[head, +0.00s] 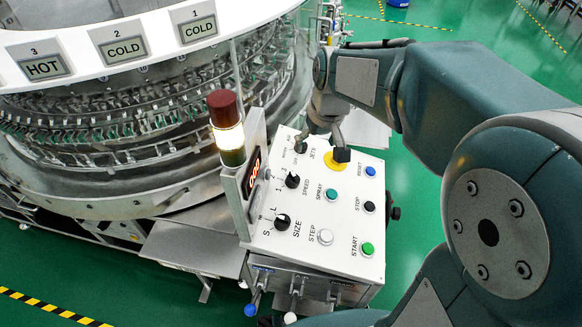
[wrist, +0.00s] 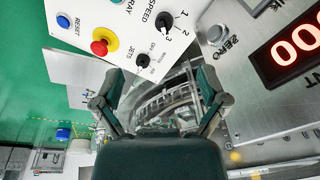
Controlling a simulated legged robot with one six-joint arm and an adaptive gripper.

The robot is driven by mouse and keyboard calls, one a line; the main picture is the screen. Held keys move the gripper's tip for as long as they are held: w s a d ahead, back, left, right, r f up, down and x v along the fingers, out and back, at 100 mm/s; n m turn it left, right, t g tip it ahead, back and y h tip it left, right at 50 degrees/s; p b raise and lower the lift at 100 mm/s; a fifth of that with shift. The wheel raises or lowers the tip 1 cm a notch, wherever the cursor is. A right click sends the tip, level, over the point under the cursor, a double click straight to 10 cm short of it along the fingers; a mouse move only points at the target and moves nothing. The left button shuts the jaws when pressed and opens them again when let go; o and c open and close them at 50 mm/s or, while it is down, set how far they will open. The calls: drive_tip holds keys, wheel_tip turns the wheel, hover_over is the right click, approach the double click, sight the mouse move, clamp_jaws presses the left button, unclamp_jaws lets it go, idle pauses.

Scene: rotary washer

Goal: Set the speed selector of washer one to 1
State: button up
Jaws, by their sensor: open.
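The speed selector is a black knob (head: 292,181) on the white sloped control panel (head: 262,240). In the wrist view the speed knob (wrist: 166,21) is at the top, with 1, 2 and 3 printed around it. Its pointer seems to face 3, but it is small. My gripper (head: 325,143) is over the far part of the panel, near the jets knob and the emergency stop, apart from the speed knob. In the wrist view my gripper (wrist: 157,100) is open and empty, its fingers spread below the jets knob (wrist: 142,61). My gripper partly hides the far panel in the head view.
A size knob (head: 283,221), green start button (head: 367,249) and red emergency stop (wrist: 100,47) share the panel. A lit signal lamp (head: 228,137) and red display (wrist: 298,46) stand beside it. The round washer drum (head: 130,120) fills the left.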

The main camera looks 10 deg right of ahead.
drive_tip(key=n+g, duration=0.1)
drive_tip(key=g, duration=0.1)
approach(293, 175)
drive_tip(key=shift+y, duration=0.3)
drive_tip(key=f, duration=0.7)
drive_tip(key=a+f, duration=0.1)
drive_tip(key=f, duration=0.3)
drive_tip(key=shift+s+f, duration=0.1)
drive_tip(key=shift+s, duration=0.1)
drive_tip(key=c, duration=1.2)
